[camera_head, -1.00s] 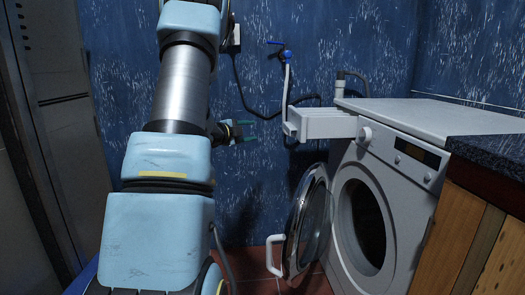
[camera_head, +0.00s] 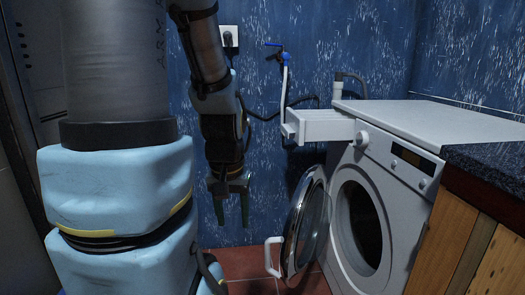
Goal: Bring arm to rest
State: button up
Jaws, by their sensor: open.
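My gripper (camera_head: 232,208) hangs at the end of my arm, pointing down, left of the washing machine's open door. Its two green fingers are apart with nothing between them. It touches nothing that I can see. My arm's large light-blue links fill the left of the view, with the forearm coming down from the top.
A white washing machine (camera_head: 395,165) stands at the right, its round door (camera_head: 306,228) swung open toward the left. Its detergent drawer (camera_head: 318,125) is pulled out. A dark worktop (camera_head: 490,165) is at the right edge. A blue wall (camera_head: 300,70) is behind, with a tap (camera_head: 284,58) and hose.

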notch_tip(320, 180, up, 26)
jog(key=p, duration=2.4)
